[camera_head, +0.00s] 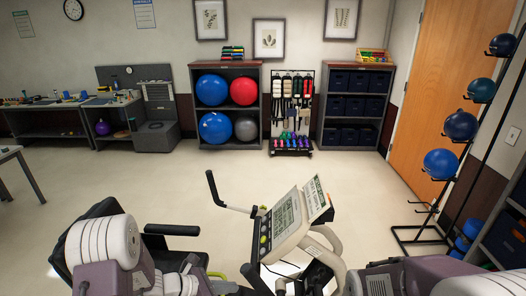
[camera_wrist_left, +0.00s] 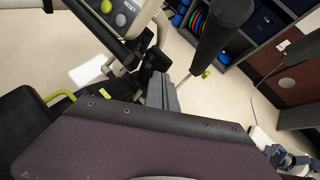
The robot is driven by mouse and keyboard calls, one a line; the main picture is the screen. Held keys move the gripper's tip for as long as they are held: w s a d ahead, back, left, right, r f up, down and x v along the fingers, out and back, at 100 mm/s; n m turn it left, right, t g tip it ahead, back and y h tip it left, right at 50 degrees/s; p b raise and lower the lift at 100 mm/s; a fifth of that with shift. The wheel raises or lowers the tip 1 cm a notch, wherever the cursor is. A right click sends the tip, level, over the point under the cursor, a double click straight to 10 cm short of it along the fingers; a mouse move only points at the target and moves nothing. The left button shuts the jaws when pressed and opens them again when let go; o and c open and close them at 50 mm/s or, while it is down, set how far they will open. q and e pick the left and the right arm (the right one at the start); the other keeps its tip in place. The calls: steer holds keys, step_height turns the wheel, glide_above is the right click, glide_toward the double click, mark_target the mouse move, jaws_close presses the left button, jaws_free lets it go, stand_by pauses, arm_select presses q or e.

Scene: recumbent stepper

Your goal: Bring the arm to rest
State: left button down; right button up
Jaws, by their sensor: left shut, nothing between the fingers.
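The recumbent stepper stands right in front of me, with its tilted console (camera_head: 285,226) and a black-gripped handle (camera_head: 213,188) in the head view. My left arm comes in from the lower left over the stepper's black seat area. In the left wrist view my left gripper (camera_wrist_left: 162,92) has its grey fingers together with nothing between them. Part of the console (camera_wrist_left: 122,18) and a black handle grip (camera_wrist_left: 222,32) lie beyond it. My right arm shows only as links at the lower right of the head view; its gripper is out of sight.
Ball shelves (camera_head: 227,105), an accessory rack (camera_head: 291,115) and a bin shelf (camera_head: 356,107) line the back wall. A medicine ball stand (camera_head: 440,163) is at right, beside an orange door (camera_head: 455,80). The floor (camera_head: 290,172) between stepper and shelves is clear.

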arm_select(q)
steer(key=s+a+m+g+y+b, duration=0.25)
steer(key=s+m+g+y, duration=0.3)
steer(key=s+m, duration=1.05)
steer(key=a+m+y, duration=0.1)
steer(key=a+m, duration=0.1)
steer(key=m, duration=0.1)
steer(key=a+r+m+t+y, duration=0.1)
steer(key=m, duration=0.2)
steer(key=a+m+y+b, duration=0.1)
steer(key=a+m, duration=0.1)
steer(key=m, duration=0.1)
steer(key=shift+s+a+r+t+y, duration=0.25)
steer(key=shift+s+a+r, duration=0.05)
steer(key=shift+s, duration=0.1)
